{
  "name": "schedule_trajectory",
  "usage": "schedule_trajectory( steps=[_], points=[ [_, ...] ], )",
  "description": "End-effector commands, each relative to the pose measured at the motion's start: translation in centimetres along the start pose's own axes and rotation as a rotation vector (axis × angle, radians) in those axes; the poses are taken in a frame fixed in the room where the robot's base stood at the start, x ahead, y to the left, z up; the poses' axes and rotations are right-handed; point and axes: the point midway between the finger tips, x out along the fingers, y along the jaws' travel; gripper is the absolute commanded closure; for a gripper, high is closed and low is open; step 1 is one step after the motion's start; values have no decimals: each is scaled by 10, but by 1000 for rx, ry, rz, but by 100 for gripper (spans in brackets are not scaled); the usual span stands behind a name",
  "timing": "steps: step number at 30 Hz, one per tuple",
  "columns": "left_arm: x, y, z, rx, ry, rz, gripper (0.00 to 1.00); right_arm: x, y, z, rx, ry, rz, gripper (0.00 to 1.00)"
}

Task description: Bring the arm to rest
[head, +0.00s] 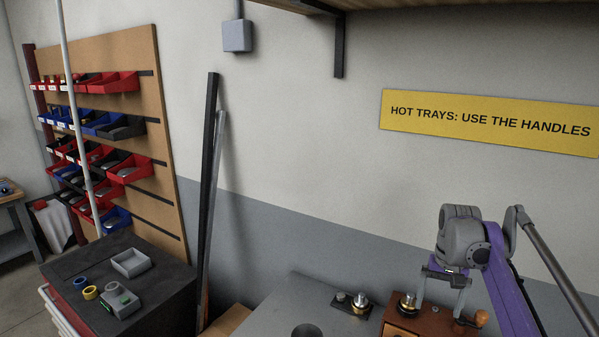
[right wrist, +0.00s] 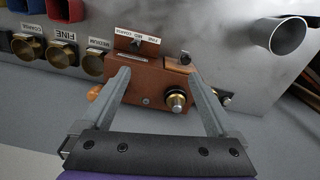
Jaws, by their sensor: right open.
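My right gripper (head: 437,308) comes in at the lower right of the head view on its purple arm, fingers pointing down. Its jaws are open and empty. A brown box (head: 432,327) with a brass knob and an orange-tipped handle is beneath the fingers. In the right wrist view the open fingertips (right wrist: 159,75) straddle the same brown box (right wrist: 150,92) in the picture; I cannot tell whether they touch it. A brass knob (right wrist: 175,100) lies between the fingers there. My left gripper is not in view.
Brass tubes (right wrist: 93,63) labelled by grade and a metal pipe (right wrist: 282,35) show beyond the fingers. A shelf (head: 400,5) overhangs above.

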Motion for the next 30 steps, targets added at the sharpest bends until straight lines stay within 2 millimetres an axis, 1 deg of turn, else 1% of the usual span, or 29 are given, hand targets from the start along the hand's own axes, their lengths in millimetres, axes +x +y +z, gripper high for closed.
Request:
schedule_trajectory(
  steps=[1, 8, 11, 14, 17, 18, 20, 21, 23, 24, 27, 30],
  points=[
    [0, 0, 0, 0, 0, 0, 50, 0, 0, 0, 0, 0, 0, 6],
    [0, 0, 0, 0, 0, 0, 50, -4, -18, 44, -64, 79, -12, 6],
    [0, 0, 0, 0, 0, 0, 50, -2, -26, 68, -97, 118, -19, 6],
    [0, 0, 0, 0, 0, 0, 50, 5, -32, 100, -137, 166, -28, 6],
    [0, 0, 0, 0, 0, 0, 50, 18, -38, 138, -181, 222, -39, 6],
    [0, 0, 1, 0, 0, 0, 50, 25, -39, 154, -199, 245, -44, 6],
    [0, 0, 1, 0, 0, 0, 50, 36, -40, 178, -228, 280, -51, 6],
    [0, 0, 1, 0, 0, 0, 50, 45, -41, 195, -246, 304, -56, 6],
    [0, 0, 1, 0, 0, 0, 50, 60, -41, 219, -272, 338, -65, 6],
    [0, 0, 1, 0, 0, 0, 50, 71, -40, 234, -289, 362, -70, 6],
    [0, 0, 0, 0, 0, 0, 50, 97, -38, 268, -328, 412, -83, 6],
    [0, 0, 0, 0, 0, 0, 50, 119, -36, 293, -356, 451, -93, 6]
  ],
)
